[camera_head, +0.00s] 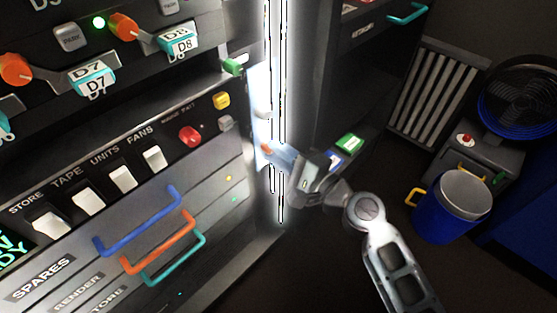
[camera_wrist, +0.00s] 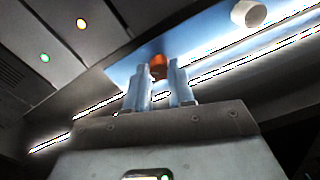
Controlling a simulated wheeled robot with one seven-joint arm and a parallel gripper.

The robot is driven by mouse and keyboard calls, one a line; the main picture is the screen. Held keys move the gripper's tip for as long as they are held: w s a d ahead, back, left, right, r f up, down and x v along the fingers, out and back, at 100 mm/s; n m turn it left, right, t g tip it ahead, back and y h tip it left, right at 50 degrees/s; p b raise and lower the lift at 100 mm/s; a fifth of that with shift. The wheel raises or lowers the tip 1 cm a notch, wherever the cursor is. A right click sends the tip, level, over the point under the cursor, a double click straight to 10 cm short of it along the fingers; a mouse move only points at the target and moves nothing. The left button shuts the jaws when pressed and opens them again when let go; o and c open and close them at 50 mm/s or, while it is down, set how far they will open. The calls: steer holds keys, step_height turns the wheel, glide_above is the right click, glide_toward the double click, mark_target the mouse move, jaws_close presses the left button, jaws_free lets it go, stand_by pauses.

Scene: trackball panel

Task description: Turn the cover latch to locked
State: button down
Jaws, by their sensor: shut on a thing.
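A small orange latch (camera_head: 266,148) sits on a pale, brightly lit narrow panel (camera_head: 261,92) at the cabinet's right edge. In the wrist view the orange latch (camera_wrist: 157,62) is between the two pale fingers of my gripper (camera_wrist: 158,78). My gripper (camera_head: 278,158) reaches the panel from the lower right in the head view and is shut on the latch. The fingers hide part of the latch, and I cannot read its angle or any locked marking.
A round white knob (camera_wrist: 248,14) stands on the same panel beside the latch. Left are white rocker switches (camera_head: 122,177), a red button (camera_head: 189,136) and blue, orange and teal handles (camera_head: 160,241). A blue bin (camera_head: 453,205) and fan (camera_head: 519,97) stand right.

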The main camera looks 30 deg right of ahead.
steer(key=n+b, duration=0.1)
steer(key=n, duration=0.1)
steer(key=n+b, duration=0.1)
steer(key=shift+f+n, duration=0.2)
steer(key=shift+n, duration=0.2)
steer(key=shift+r+n+b, duration=0.15)
steer(key=shift+n+b, duration=1.15)
steer(key=shift+n, duration=0.3)
steer(key=c, duration=1)
jaws_free()
steer(key=shift+r, duration=0.1)
steer(key=shift+o, duration=0.2)
steer(key=v, duration=0.8)
